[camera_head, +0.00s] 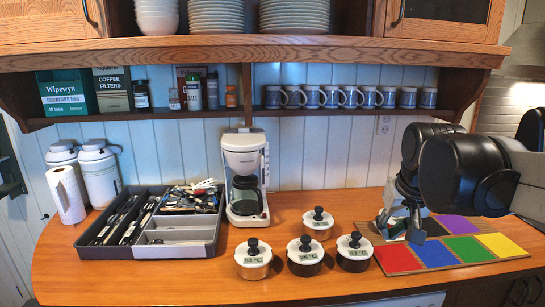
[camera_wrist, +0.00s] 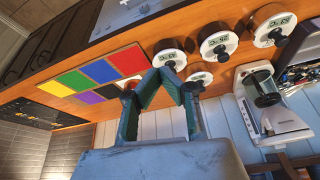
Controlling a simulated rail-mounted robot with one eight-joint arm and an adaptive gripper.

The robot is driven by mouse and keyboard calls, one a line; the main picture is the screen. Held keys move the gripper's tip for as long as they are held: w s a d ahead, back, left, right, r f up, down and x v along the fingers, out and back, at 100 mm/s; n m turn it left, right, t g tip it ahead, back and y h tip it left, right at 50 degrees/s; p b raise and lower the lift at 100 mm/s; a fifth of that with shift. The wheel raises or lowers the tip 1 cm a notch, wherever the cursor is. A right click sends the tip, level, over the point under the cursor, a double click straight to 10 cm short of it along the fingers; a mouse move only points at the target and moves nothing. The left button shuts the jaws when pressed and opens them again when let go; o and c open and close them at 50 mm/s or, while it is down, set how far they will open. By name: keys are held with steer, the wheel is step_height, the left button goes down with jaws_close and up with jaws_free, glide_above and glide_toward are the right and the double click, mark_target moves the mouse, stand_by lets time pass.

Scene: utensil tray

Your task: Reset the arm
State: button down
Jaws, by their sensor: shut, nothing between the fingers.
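My gripper (camera_head: 404,228) is at the right of the counter in the head view, over the back left part of a board of coloured squares (camera_head: 463,266). In the wrist view my gripper (camera_wrist: 168,72) shows its fingers meeting at the tips, with nothing between them. The fingertips appear near the edge of the coloured board (camera_wrist: 103,66) in that view. My arm comes in from the right in the head view and hides part of the wall and counter behind it.
Several lidded pots with displays (camera_head: 305,256) stand left of the board. A coffee maker (camera_head: 244,176) and a grey utensil tray (camera_head: 177,252) stand farther left. A shelf with mugs (camera_head: 330,97) hangs above. The front counter strip is mostly clear.

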steer(key=s+a+f+t, duration=0.1)
steer(key=s+a+f, duration=0.1)
steer(key=s, duration=0.5)
steer(key=s+a+f+n+t, duration=0.1)
steer(key=s+a+f, duration=0.2)
steer(key=s+f, duration=0.2)
steer(key=s, duration=0.3)
steer(key=shift+f+n+t, duration=0.3)
